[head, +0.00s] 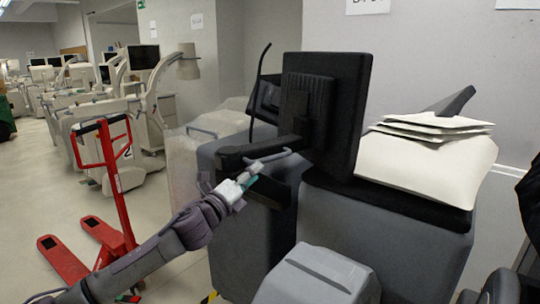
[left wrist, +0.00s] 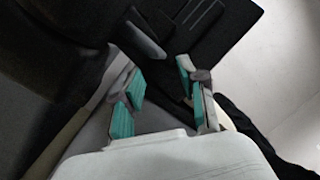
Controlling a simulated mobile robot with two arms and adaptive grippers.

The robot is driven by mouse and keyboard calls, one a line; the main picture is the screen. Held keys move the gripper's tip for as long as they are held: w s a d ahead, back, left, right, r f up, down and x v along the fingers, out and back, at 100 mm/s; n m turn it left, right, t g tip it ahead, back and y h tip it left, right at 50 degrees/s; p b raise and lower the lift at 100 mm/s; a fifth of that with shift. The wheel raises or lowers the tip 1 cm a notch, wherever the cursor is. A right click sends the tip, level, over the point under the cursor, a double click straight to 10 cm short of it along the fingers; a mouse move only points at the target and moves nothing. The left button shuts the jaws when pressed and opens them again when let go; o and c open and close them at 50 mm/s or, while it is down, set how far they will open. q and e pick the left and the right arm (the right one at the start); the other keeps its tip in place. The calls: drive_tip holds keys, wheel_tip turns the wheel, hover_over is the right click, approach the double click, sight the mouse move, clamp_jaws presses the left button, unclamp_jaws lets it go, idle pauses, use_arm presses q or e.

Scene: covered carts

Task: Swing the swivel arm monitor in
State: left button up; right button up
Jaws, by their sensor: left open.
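The black monitor (head: 340,110) is seen from behind, upright on a black swivel arm (head: 262,150) above a dark grey cart. My left gripper (head: 254,178) is open, close in front of the swivel arm and left of the monitor. A light grey bar (head: 272,157) shows just beyond its fingertips; I cannot tell whether they touch. In the left wrist view the open gripper (left wrist: 160,82) has teal pads set apart, with the dark monitor back (left wrist: 215,45) beyond them. The screen side is hidden. My right gripper is out of view.
Pale folded sheets (head: 430,160) lie on the cart to the right of the monitor. A grey box-like unit (head: 315,278) stands in front. A red pallet jack (head: 112,190) stands on the floor at left. Several pale machines fill the back left.

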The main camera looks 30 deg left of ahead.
sight(270, 159)
use_arm(q)
drive_tip(key=p+x, duration=0.3)
drive_tip(key=x, duration=0.4)
drive_tip(key=shift+w+r, duration=0.1)
drive_tip(key=shift+w, duration=0.55)
clamp_jaws()
